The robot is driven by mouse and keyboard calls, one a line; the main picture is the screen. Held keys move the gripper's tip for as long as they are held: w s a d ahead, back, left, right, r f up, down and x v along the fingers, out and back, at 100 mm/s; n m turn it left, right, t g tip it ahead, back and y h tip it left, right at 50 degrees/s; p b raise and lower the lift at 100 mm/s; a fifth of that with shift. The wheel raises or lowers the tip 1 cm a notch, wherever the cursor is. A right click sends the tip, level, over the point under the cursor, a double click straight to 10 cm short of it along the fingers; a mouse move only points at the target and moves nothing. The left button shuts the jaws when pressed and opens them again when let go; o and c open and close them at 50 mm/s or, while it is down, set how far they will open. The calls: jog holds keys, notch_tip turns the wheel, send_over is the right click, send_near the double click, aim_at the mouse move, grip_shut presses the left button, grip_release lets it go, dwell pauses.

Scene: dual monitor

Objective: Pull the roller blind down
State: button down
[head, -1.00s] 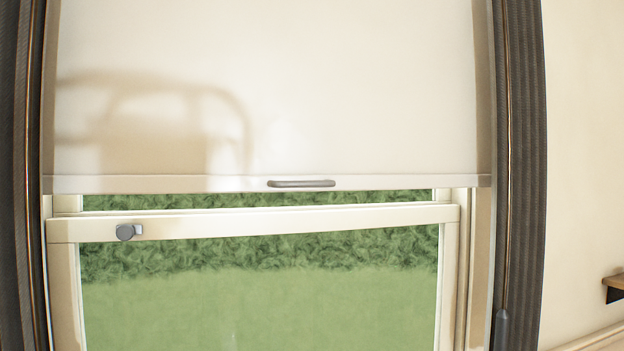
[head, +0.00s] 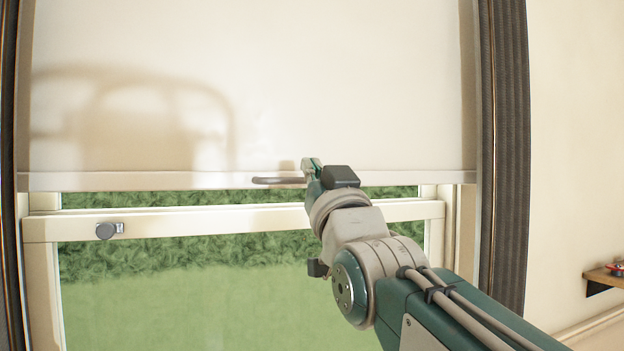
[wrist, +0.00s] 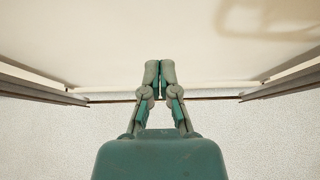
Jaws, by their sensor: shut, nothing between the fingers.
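The cream roller blind (head: 350,80) covers the upper part of the window. Its bottom bar (head: 120,181) hangs just above the window's cross rail. A grey handle (head: 275,181) is fixed on the bar near the middle, and its right end is hidden behind my gripper (head: 309,163). My gripper is shut and empty, at the handle's right end. I cannot tell whether it touches the handle. In the wrist view, the fingertips (wrist: 159,66) are together in front of the cream blind (wrist: 100,45); the handle does not show there.
A window latch (head: 108,230) sits on the cross rail (head: 200,221) at left. A small wooden shelf (head: 603,279) is on the right wall.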

aim_at(298, 174)
jog(key=shift+w+a+f, duration=0.1)
jog(key=shift+w+a, duration=0.2)
jog(key=shift+w, duration=0.75)
jog(key=shift+w+a+f, duration=0.15)
jog(key=shift+w+a, duration=0.2)
jog(key=shift+w, duration=0.7)
jog(key=shift+w+a+f, duration=0.1)
jog(key=shift+w+a, duration=0.2)
jog(key=shift+w, duration=0.75)
